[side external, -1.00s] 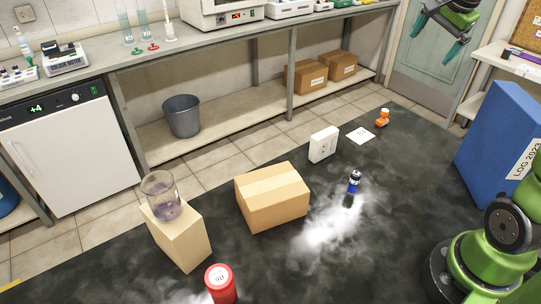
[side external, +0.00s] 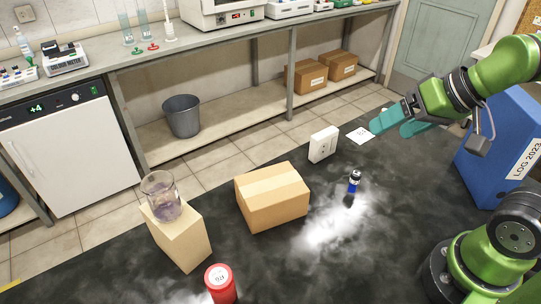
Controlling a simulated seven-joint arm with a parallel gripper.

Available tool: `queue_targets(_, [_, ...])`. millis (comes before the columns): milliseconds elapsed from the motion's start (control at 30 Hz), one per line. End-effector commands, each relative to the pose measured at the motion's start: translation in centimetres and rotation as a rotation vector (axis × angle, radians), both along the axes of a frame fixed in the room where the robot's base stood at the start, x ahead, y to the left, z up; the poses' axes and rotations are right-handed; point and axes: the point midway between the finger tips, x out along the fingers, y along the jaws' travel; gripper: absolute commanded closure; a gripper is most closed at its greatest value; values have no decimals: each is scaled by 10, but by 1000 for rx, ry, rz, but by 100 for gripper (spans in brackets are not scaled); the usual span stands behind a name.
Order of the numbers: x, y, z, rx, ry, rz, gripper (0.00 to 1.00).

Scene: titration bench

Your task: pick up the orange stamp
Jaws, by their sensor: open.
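My gripper (side external: 388,122) is at the right of the side view, with its teal fingers pointing left over the far right part of the dark bench. The fingers are open, and I see nothing clearly held between them. The orange stamp is not clearly visible now. The fingers cover the spot where it stood, just right of the white paper card (side external: 361,135). I cannot tell whether they are around the stamp or only in front of it.
A white socket box (side external: 323,144), a small blue bottle (side external: 354,182) and a cardboard box (side external: 272,197) stand on the bench. A beaker (side external: 162,197) tops a tan block (side external: 184,239). A red can (side external: 220,285) is in front. A blue binder (side external: 500,150) stands right.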

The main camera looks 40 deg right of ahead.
Motion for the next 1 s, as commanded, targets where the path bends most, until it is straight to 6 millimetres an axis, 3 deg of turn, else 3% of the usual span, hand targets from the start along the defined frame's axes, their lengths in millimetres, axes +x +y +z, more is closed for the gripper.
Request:
queue_targets(267, [0, -1, 0, 1, 1, -4, 20])
queue_targets(467, [13, -19, -15, 6, 83, -75, 20])
queue_targets(567, [38, -42, -16, 7, 143, -144, 20])
queue_targets(767, [99, -111, -18, -26, 261, -215, 20])
queue_targets(1000, [158, -218, -44, -82, 393, -208, 20])
